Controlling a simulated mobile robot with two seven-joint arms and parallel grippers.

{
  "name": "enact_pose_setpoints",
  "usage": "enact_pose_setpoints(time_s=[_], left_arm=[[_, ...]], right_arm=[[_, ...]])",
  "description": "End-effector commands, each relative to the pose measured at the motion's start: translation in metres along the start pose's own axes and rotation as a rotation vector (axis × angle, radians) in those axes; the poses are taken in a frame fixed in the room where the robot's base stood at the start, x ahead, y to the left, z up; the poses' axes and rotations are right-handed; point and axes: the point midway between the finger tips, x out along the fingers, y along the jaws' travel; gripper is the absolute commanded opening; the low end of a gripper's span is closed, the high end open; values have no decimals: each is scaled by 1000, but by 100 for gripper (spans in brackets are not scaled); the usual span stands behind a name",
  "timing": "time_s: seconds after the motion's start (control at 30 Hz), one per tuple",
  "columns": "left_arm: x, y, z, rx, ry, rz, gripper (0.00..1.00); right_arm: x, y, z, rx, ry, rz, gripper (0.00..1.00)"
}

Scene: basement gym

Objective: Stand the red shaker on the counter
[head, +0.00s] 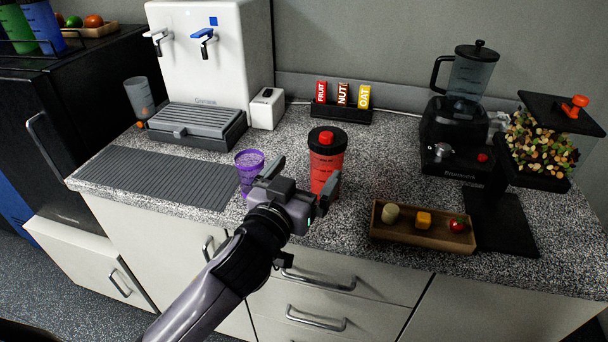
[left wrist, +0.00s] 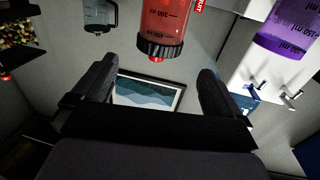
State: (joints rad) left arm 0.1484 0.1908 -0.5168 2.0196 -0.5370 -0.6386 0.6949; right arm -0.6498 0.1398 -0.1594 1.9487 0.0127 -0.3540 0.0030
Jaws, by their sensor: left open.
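The red shaker (head: 328,165) has a black lid with a red cap and stands upright on the speckled counter (head: 385,170) near its front edge. My left gripper (head: 305,181) is open and empty, just in front of the shaker, and hides part of its lower body. In the left wrist view the picture is upside down. There the red shaker (left wrist: 167,22) lies ahead of the open fingers, roughly between their lines, apparently not gripped. My right gripper is not in view.
A purple cup (head: 249,165) stands close left of my gripper. A wooden tray (head: 420,234) with small items lies to the right. A blender (head: 460,125), a dispenser (head: 561,140) and a white water machine (head: 215,70) stand behind. Some counter is free between shaker and blender.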

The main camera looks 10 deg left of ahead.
Motion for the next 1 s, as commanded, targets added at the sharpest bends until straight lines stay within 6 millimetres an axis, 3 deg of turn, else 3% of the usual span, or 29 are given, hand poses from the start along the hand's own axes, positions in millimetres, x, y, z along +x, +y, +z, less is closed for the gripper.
enact_pose_setpoints(time_s=[0.27, 0.37, 0.47, 0.67, 0.9, 1.0], left_arm=[[1, -1, 0, 0, -1, 0, 100], [-3, -2, 12, -1, -26, 2, 100], [-14, -6, 46, -1, -96, 8, 100], [-64, -18, 139, 0, -290, 27, 100], [-152, -35, 235, -4, -503, 35, 100], [-187, -41, 262, -3, -569, 33, 100]], right_arm=[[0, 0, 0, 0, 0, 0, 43], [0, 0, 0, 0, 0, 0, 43], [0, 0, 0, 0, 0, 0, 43], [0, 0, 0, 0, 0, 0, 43], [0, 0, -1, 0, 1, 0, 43], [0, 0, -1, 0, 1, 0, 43]])
